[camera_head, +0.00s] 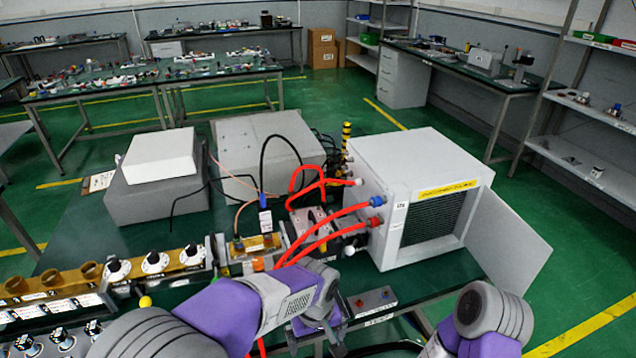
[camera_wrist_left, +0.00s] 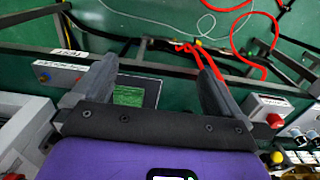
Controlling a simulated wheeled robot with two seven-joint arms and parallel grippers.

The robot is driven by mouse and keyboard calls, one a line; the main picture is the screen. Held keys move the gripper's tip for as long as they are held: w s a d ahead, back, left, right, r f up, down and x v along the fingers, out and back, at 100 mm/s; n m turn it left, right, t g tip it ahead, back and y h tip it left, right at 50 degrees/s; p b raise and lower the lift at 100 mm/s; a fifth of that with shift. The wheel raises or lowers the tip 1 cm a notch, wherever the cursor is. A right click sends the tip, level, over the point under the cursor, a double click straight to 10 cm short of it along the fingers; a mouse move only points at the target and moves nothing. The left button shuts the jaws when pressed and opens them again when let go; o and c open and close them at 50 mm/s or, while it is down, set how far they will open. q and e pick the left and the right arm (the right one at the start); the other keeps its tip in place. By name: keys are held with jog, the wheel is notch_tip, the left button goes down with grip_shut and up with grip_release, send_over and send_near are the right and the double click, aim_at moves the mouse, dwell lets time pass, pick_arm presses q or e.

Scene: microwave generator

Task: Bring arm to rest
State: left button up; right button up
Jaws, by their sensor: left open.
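My left arm, purple and grey, comes in from the left in the head view and bends down at the wrist over the front edge of the bench. My left gripper (camera_head: 314,346) hangs at the bottom of that view, its tips partly cut off. In the left wrist view the two dark fingers of the left gripper (camera_wrist_left: 155,60) stand wide apart with nothing held between them. My right arm shows only as a purple and grey link at the bottom right of the head view. My right gripper is not visible.
A white box with a dark grille (camera_head: 434,214) stands on the bench, its door open to the right. Red cables (camera_head: 335,219) run left of it. A small box with buttons (camera_head: 372,303) sits near the left gripper. Knob panels (camera_head: 150,263) fill the left front.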

pick_arm(q)
notch_tip(320, 180, down, 8)
jog(key=w+a, duration=0.3)
jog(key=s+a+f+h, duration=0.2)
jog(key=s+f, duration=0.4)
jog(key=f, duration=0.3)
jog(key=s+a+f+h, duration=0.2)
jog(key=s+a+f, duration=0.2)
jog(key=f, duration=0.6)
jog(key=shift+s+a+f+m+t, duration=0.2)
jog(key=shift+s+f+m+t, duration=0.15)
jog(key=shift+s, duration=0.9)
